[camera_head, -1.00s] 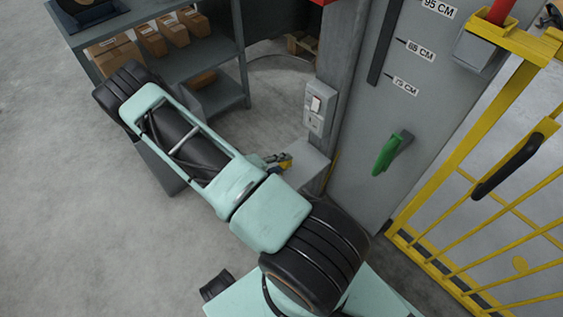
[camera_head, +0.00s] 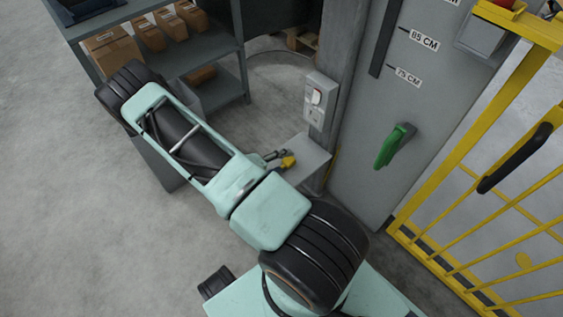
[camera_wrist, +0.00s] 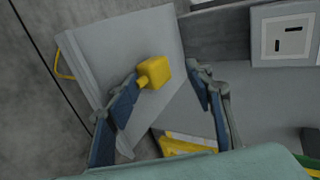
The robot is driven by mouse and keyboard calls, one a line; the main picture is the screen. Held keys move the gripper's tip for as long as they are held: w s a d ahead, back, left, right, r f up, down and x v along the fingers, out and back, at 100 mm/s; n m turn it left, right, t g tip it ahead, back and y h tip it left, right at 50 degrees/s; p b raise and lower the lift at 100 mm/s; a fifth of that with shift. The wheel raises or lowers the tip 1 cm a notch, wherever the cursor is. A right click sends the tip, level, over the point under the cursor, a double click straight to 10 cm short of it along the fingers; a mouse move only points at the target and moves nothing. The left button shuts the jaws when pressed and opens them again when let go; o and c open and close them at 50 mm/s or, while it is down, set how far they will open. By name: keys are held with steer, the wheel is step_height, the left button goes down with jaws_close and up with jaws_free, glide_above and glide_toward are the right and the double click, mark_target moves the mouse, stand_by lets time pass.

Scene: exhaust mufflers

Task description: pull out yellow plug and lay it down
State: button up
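In the wrist view the yellow plug (camera_wrist: 154,72) appears to lie on the flat grey surface (camera_wrist: 120,45), just beyond my fingertips and nearer the left one. My gripper (camera_wrist: 165,82) is open, with its blue-grey fingers spread wide apart. In the head view my gripper (camera_head: 274,156) is small, close beside the plug and partly hidden by my arm. I cannot tell whether the left finger touches the plug.
A grey socket box (camera_head: 319,100) is on the post above. A grey door with a green handle (camera_head: 394,147) and a yellow gate (camera_head: 480,200) stand to the right. A shelf with cardboard boxes (camera_head: 113,48) is at the upper left. The floor at the left is clear.

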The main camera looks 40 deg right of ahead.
steer(key=v, duration=1.2)
